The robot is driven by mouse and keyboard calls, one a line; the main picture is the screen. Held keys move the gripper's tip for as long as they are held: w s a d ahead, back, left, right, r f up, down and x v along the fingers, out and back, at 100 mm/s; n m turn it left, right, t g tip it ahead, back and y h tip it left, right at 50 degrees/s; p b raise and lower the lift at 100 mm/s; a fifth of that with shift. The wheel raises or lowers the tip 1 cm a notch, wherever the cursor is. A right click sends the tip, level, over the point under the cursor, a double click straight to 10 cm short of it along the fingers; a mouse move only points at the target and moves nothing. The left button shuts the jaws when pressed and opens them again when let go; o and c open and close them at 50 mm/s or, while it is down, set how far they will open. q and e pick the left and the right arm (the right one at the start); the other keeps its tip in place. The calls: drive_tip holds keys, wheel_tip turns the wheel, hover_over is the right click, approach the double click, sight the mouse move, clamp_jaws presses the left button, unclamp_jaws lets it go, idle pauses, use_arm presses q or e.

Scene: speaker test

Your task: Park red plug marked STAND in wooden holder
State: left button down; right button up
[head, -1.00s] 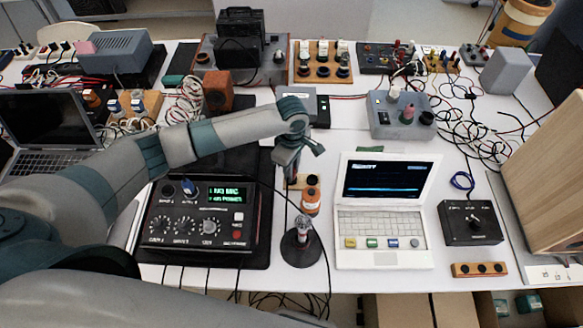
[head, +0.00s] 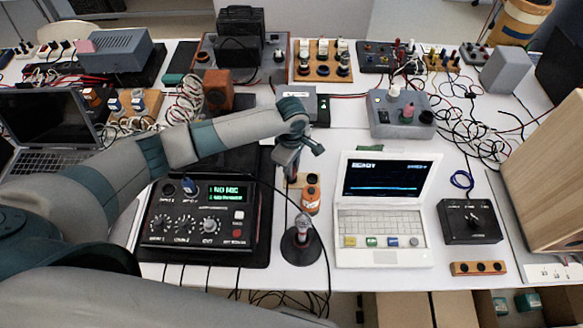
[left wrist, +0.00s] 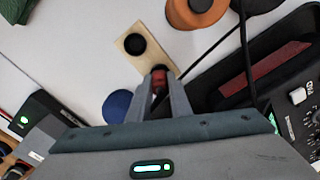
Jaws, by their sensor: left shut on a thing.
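My left gripper (left wrist: 161,80) is shut on a red plug (left wrist: 159,82) in the left wrist view. The plug is at the near end of a pale wooden holder (left wrist: 126,43), which has a round black socket at its other end. I cannot tell whether the plug sits in the holder or just above it, and no marking on it is readable. In the head view my left gripper (head: 287,168) points down, with a bit of the wooden holder (head: 294,182) showing behind it. My right gripper is not in view.
An orange bottle-like object (head: 312,195) and a microphone on a round black stand (head: 301,245) are close by. A black mixer (head: 205,215) reads "NO MIC" on the left. A white laptop (head: 385,215) reads "READY".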

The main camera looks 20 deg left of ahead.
use_arm(q)
drive_tip(key=c, duration=1.5)
unclamp_jaws()
drive_tip(key=shift+c, duration=0.2)
wheel_tip(320, 180, up, 17)
drive_tip(key=b, duration=0.3)
drive_tip(key=shift+r, duration=0.15)
